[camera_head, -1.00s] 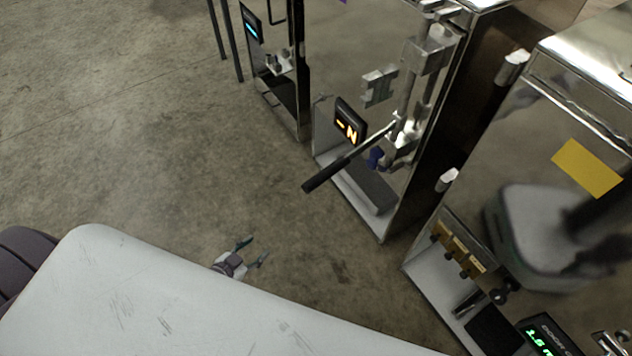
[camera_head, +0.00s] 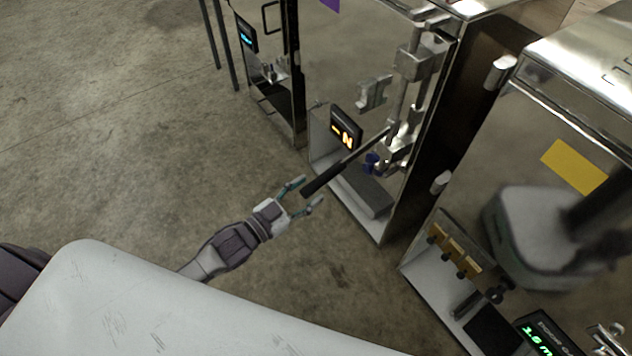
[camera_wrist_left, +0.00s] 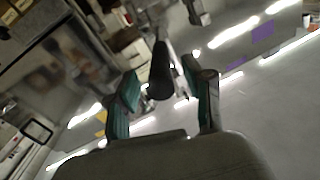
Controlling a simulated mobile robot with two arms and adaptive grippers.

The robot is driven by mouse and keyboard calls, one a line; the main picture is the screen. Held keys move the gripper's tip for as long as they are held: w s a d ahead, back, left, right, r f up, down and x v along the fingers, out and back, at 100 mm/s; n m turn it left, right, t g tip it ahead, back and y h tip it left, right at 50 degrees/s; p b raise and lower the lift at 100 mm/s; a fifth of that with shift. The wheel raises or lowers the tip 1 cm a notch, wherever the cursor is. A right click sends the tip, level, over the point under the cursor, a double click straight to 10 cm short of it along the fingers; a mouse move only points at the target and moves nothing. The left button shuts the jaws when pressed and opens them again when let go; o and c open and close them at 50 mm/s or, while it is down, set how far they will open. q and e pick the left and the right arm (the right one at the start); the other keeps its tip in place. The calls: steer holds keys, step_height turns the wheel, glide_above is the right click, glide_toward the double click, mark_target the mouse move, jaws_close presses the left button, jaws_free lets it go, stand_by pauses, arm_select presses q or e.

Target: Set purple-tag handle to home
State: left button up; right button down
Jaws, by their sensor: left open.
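The purple tag (camera_head: 331,4) shows at the top of the middle metal trailer's front in the head view, and as a purple patch (camera_wrist_left: 262,31) in the left wrist view. The handle (camera_head: 345,166) on that trailer is a metal lever with a black grip, sticking out toward the lower left. My left gripper (camera_head: 303,194) is open, its fingers close to the end of the black grip. In the left wrist view the black grip (camera_wrist_left: 160,76) points between the two open fingers (camera_wrist_left: 164,88), not clamped. My right gripper is not in view.
A display with orange characters (camera_head: 346,129) sits behind the handle. A trailer with a yellow tag (camera_head: 573,167) stands at the right, and another with a blue display (camera_head: 247,33) at the left. Bare concrete floor (camera_head: 130,140) lies open at the left.

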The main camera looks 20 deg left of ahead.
mark_target(316, 185)
arm_select(q)
steer(key=shift+x, duration=1.7)
jaws_close()
